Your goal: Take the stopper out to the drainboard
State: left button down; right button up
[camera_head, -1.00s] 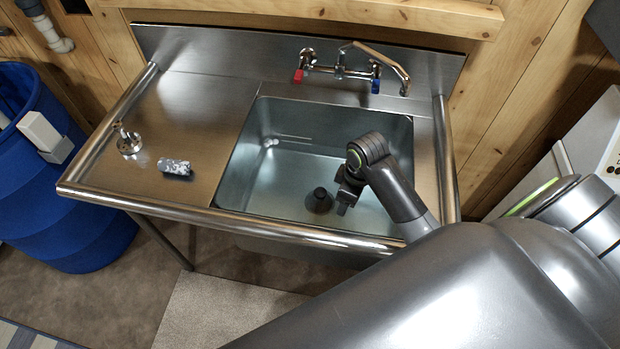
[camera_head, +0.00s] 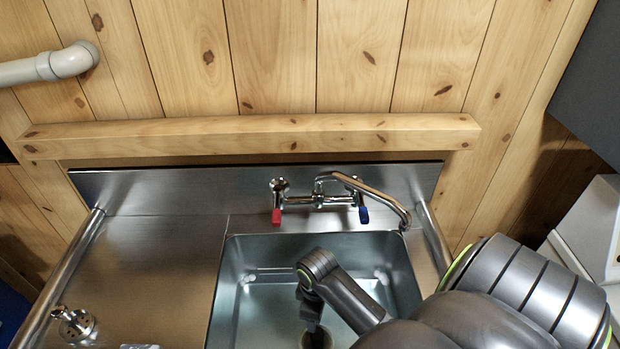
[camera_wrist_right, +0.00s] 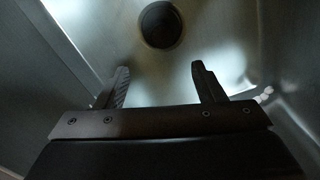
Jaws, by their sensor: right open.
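The stopper (camera_wrist_right: 160,24) is a dark round piece on the floor of the sink basin, at the top of the right wrist view. My right gripper (camera_wrist_right: 160,72) is open and empty inside the basin, its two fingertips apart and short of the stopper in that view. In the head view my right gripper (camera_head: 311,318) points down into the basin (camera_head: 250,297), and the stopper there is mostly hidden by it and the frame edge. The drainboard (camera_head: 140,270) is the flat steel surface left of the basin. My left gripper is not in view.
A metal strainer-like piece (camera_head: 75,324) stands on the drainboard at the lower left. A small grey patterned object (camera_head: 138,346) is just cut by the bottom edge. The faucet (camera_head: 365,190) overhangs the basin's back. The drainboard's middle and back are clear.

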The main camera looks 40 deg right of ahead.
send_over(317, 333)
notch_tip(317, 333, down, 5)
jog(key=shift+r, duration=0.15)
notch_tip(317, 333, down, 3)
jog(key=shift+w+r, duration=0.1)
jog(key=shift+w, duration=0.05)
jog(key=shift+f, duration=3.85)
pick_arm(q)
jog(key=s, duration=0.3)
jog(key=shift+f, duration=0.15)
pick_arm(e)
jog(key=shift+c, duration=0.2)
jog(key=c, duration=1.1)
